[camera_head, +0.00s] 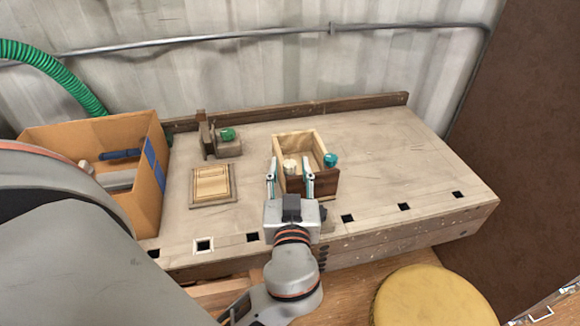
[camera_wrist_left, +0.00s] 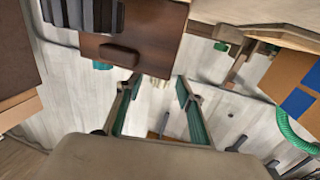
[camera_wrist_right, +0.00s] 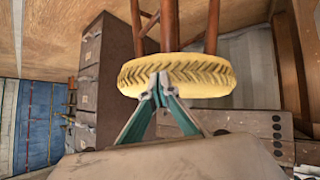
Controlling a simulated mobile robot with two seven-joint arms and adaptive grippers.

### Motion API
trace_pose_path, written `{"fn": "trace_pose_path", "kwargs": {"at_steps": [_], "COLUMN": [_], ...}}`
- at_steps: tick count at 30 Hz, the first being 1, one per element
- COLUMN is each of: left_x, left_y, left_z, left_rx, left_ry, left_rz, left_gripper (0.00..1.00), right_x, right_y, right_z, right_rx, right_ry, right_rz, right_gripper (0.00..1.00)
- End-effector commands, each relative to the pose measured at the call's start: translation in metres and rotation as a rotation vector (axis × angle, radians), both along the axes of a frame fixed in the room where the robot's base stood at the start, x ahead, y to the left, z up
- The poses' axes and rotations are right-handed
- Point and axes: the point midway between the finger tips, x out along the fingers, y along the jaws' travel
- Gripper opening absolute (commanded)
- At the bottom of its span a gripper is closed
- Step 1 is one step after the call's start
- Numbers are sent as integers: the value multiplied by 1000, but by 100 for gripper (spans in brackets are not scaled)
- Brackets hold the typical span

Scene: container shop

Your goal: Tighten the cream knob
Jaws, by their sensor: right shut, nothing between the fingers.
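The cream knob (camera_head: 290,166) shows as a small pale round shape at the open wooden box (camera_head: 310,140) in the head view. I cannot tell whether it is on the box or inside it. My left gripper (camera_head: 290,172) is open, its fingers apart on the left and right of the knob as seen from the head. Contact is not visible. In the left wrist view the open fingers (camera_wrist_left: 157,82) are near the box's dark front (camera_wrist_left: 130,45); the knob is not clear there. My right gripper (camera_wrist_right: 160,78) is shut and empty, before a yellow stool seat.
A teal knob (camera_head: 330,159) is at the box's right side. A green knob (camera_head: 228,133) is on a wooden block at the back left. A framed wooden panel (camera_head: 212,185) and a cardboard box (camera_head: 150,190) are left. The yellow stool (camera_head: 430,297) stands in front. The bench's right is clear.

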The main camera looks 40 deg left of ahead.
Motion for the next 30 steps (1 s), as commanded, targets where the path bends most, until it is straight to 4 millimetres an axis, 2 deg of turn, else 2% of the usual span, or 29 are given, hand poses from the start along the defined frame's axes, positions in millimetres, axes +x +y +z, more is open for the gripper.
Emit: {"fn": "trace_pose_path", "kwargs": {"at_steps": [2,3,7,19,30], "left_x": [0,0,0,-1,-4], "left_y": [0,0,0,2,7], "left_z": [0,0,0,0,4], "left_rx": [0,0,1,2,6], "left_ry": [0,0,1,2,-3], "left_rz": [0,0,0,-41,-297], "left_gripper": [38,32,0,0,0], "right_x": [0,0,0,0,5], "right_y": [0,0,0,0,1], "right_z": [0,0,0,2,16], "right_rx": [-1,-1,-1,-1,11], "right_ry": [1,1,1,-1,-16], "right_rz": [0,0,0,0,-4], "right_gripper": [0,0,0,0,0]}}
